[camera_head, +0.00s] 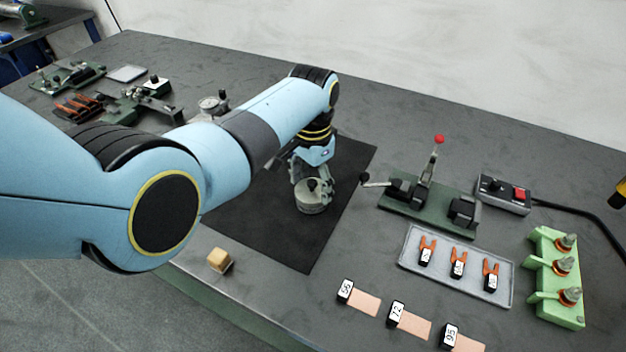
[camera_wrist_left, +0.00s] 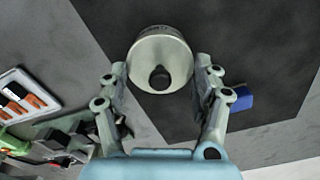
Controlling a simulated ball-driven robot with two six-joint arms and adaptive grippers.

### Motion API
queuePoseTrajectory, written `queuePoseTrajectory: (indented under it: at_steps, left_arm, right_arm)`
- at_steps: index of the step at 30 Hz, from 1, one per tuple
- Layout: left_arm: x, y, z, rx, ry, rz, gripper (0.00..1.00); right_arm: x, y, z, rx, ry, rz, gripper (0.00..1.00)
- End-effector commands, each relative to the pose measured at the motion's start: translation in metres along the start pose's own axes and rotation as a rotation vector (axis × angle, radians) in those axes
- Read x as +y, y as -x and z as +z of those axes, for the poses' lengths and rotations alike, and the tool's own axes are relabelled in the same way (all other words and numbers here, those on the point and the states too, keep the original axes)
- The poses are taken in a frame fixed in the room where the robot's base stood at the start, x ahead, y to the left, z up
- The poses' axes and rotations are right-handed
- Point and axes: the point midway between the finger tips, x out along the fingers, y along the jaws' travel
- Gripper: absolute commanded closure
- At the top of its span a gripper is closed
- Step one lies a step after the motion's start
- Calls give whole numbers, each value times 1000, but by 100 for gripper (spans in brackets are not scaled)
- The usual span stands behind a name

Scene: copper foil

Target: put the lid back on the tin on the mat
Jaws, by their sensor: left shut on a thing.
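The tin (camera_head: 311,207) is a pale, short round can on the dark mat (camera_head: 290,238). A pale lid with a black knob (camera_head: 312,185) shows at its top. In the left wrist view the round lid (camera_wrist_left: 142,75) faces me, knob in the middle, with part of a pale side wall beyond it. My left gripper (camera_head: 313,186) is over the tin, with its fingers (camera_wrist_left: 161,78) on both sides of the lid, shut on it. Whether the lid is fully seated on the tin I cannot tell. My right gripper is not in view.
A lever fixture with a red ball (camera_head: 438,139) stands right of the mat, beside a control box (camera_head: 503,194). A grey tray (camera_head: 408,262) and green stand (camera_head: 545,270) are farther right. A wooden block (camera_head: 219,260) lies near the front edge. A blue thing (camera_wrist_left: 238,98) lies beside my gripper.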

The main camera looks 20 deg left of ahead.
Motion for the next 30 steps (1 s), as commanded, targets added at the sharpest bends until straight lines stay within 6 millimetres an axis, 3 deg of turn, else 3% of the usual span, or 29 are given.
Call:
queuePoseTrajectory:
  at_steps: [7, 8, 14, 20, 22, 30]
  left_arm:
    - [0, 0, 0, 0, 0, 0, 56]
    - [0, 0, 0, 0, 0, 0, 33]
    - [0, 0, 0, 0, 0, 0, 7]
    - [0, 0, 0, 0, 0, 0, 7]
    - [0, 0, 0, 0, 0, 0, 0]
    - [0, 0, 0, 0, 0, 0, 0]
  right_arm:
    - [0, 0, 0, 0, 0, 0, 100]
    - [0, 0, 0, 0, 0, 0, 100]
    - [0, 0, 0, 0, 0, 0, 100]
    - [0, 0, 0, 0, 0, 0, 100]
    - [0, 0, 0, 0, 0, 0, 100]
    - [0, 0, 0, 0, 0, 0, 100]
